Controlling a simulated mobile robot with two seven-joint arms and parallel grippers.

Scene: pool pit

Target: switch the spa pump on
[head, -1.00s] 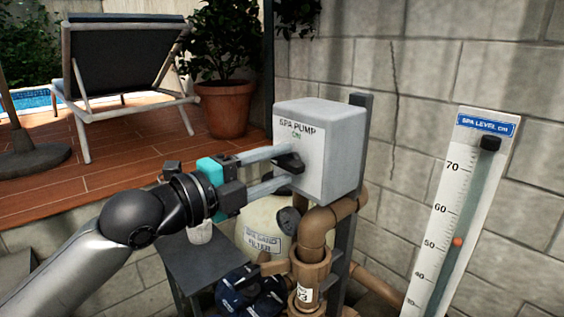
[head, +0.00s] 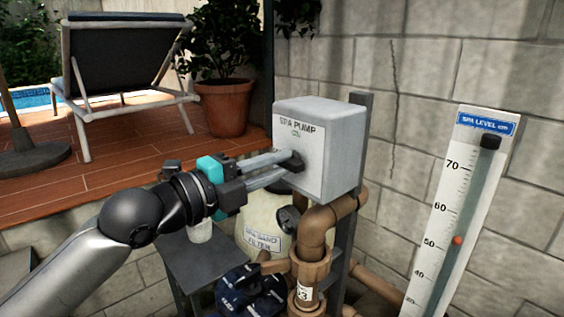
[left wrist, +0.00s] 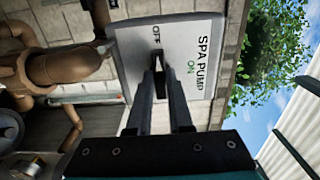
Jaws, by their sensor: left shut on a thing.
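The spa pump box (head: 310,175) is a grey box with a white front plate, mounted on a dark post. Its plate reads SPA PUMP, with a green ON below that. A black knob (left wrist: 158,62) sits on the plate; in the left wrist view it lies lengthwise toward the OFF mark, with ON off to the side. My left gripper (head: 290,163) is shut on the knob, one finger above and one below it. The left wrist view shows the fingers (left wrist: 160,85) along both sides of the knob. The fingers partly hide the knob. My right gripper is not in view.
Brown pipes (head: 317,230) and a pale sand filter (head: 262,222) stand below the box. A spa level gauge (head: 455,215) leans at the right before the block wall. A dark small table (head: 205,265) is under my arm. A potted plant (head: 226,107) and lounger stand behind.

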